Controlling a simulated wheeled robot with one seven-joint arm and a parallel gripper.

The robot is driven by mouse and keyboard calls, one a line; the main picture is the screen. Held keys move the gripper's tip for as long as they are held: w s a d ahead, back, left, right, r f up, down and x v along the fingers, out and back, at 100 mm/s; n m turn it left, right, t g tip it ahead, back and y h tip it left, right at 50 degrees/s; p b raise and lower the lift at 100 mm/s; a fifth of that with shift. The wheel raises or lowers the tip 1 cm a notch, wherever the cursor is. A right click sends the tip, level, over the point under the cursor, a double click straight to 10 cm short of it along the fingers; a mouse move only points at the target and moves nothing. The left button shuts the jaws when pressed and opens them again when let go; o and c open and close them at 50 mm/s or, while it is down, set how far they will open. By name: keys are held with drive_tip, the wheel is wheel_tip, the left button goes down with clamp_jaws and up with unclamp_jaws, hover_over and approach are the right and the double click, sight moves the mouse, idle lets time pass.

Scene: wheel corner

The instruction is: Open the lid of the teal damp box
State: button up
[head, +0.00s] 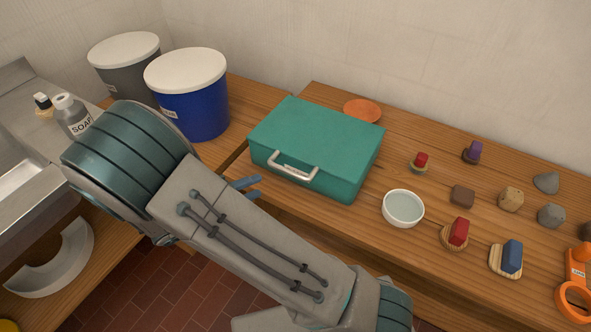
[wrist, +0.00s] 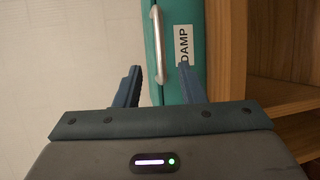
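The teal damp box (head: 318,143) sits on the wooden bench with its lid down. A pale handle (head: 293,170) is on its front side. In the wrist view the box (wrist: 182,30) shows sideways with a DAMP label (wrist: 184,46) and the handle (wrist: 157,45). My gripper (wrist: 158,72) is open in front of the box, with the handle's near end between the lines of its two blue fingers. Nothing is held. In the head view the blue fingers (head: 247,186) show just left of the box's front, partly hidden by my arm.
A white bowl (head: 403,208) stands right of the box, and an orange dish (head: 362,110) lies behind it. Blue (head: 194,98) and grey (head: 128,68) lidded tubs stand to the left. Several small blocks and stones lie on the right of the bench.

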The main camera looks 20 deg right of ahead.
drive_tip(key=x, duration=1.3)
drive_tip(key=shift+d+p, duration=0.35)
drive_tip(key=shift+p, duration=0.1)
drive_tip(key=shift+w+f, duration=0.1)
drive_tip(key=shift+w, duration=0.05)
clamp_jaws()
